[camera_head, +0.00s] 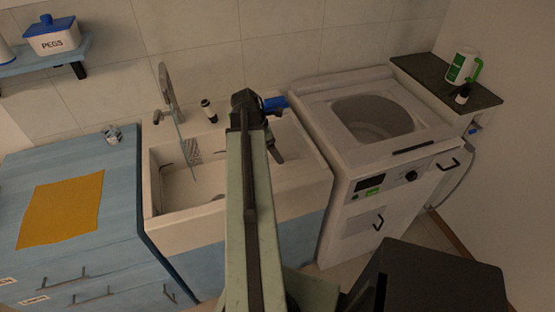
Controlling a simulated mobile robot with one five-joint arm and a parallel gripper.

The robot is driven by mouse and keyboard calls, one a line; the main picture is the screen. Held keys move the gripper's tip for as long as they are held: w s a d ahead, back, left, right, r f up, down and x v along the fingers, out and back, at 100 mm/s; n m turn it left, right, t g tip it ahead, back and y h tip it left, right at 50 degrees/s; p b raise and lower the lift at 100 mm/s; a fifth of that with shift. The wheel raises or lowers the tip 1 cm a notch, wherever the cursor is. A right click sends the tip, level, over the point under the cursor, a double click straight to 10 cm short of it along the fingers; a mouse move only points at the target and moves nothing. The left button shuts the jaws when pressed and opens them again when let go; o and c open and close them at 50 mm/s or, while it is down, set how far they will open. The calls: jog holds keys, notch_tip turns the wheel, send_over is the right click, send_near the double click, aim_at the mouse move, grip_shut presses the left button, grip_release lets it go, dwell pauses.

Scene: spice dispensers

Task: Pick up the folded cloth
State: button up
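A flat orange-yellow cloth (62,209) lies on the blue countertop (115,165) at the left. I cannot tell from here whether it is folded. My gripper (274,150) is at the far end of my raised arm, over the right part of the sink, well to the right of the cloth and apart from it. It is dark and small, seen from behind, and partly hidden by the arm. I cannot tell whether its fingers are open or shut.
A white sink (185,237) with a tap (168,88) lies between the countertop and a top-loading washing machine (372,180). A small patterned object (112,134) stands at the countertop's back. A blue object (276,103) is behind my gripper. A dark shelf (425,72) holds a white-green jug (461,67).

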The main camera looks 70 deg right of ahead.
jog(key=shift+s+f, duration=0.15)
jog(key=shift+f, duration=0.15)
jog(key=c, duration=1.5)
jog(key=shift+r, duration=0.1)
